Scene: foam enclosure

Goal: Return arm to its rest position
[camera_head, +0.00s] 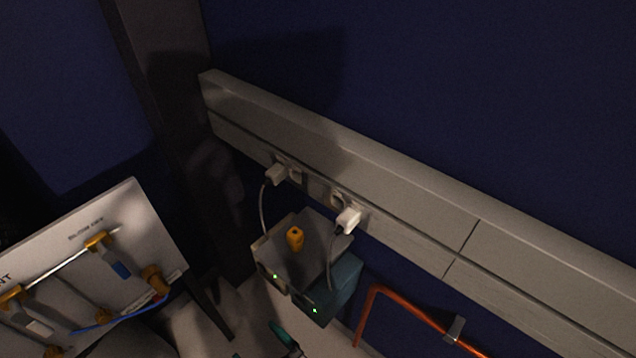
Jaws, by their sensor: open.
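My gripper does not show in this head view, and no part of my arm can be made out with certainty. How the arm is posed cannot be told from here.
A pale trunking rail (400,187) with two plugs (277,174) (348,219) runs along the dark blue wall. Below stand cabled boxes (340,285), with an orange object (295,238) on top. A white panel with brass fittings (140,225) is left, an orange pipe (410,308) right.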

